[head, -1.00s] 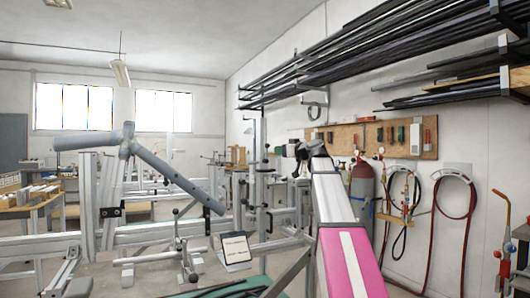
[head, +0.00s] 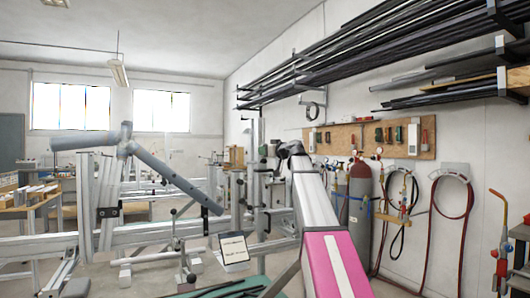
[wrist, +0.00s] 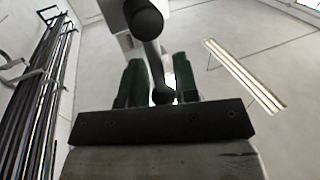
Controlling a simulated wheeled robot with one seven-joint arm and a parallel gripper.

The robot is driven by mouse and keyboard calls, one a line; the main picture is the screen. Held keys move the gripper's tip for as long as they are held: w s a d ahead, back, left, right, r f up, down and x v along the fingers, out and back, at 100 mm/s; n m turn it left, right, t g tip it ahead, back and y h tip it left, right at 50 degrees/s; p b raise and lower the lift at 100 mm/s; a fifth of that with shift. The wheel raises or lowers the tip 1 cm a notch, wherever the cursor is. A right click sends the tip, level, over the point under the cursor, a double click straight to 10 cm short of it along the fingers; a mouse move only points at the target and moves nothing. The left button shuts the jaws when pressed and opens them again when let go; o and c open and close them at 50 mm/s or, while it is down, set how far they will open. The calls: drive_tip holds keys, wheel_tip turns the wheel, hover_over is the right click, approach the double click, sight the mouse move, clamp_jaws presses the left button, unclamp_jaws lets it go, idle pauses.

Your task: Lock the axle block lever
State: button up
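My gripper (head: 291,149) is at the far end of my white and pink arm, beside the upright posts of the jig (head: 258,185) in the head view. In the wrist view two dark green finger pads (wrist: 160,80) stand apart with a gap between them. A grey lever (wrist: 154,62) with a dark ball end (wrist: 163,97) lies in that gap, and its other end meets a thick dark cylinder (wrist: 145,20). Light shows between the lever and the right pad; I cannot tell whether the left pad touches it. My arm hides the lever in the head view.
A long grey tube (head: 170,170) slants across the jig at left. A tablet-like panel (head: 234,248) sits low in front. Gas cylinders (head: 360,205) and hoses line the right wall, below a rack of dark bars (head: 390,45). Some floor shows at right.

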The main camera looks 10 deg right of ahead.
clamp_jaws()
drive_tip(key=shift+d, duration=0.1)
drive_tip(key=d+m+t, duration=0.1)
drive_tip(key=m, duration=0.2)
drive_tip(key=d+f+m+t, duration=0.1)
drive_tip(key=m, duration=0.2)
drive_tip(key=w+d+m, duration=0.1)
drive_tip(key=m, duration=0.1)
drive_tip(key=shift+f+m+t, duration=0.15)
drive_tip(key=shift+m+t, duration=0.25)
drive_tip(key=f+m+t+h, duration=0.1)
drive_tip(key=m, duration=0.3)
drive_tip(key=d+f+m+t+h, duration=0.1)
drive_tip(key=m, duration=0.3)
drive_tip(key=f+m+t+h, duration=0.1)
drive_tip(key=m+h, duration=0.1)
drive_tip(key=m, duration=0.3)
drive_tip(key=shift+w+d+f+t, duration=0.25)
drive_tip(key=shift+d+f+t, duration=0.05)
drive_tip(key=shift+d+f, duration=0.05)
drive_tip(key=shift+f, duration=0.1)
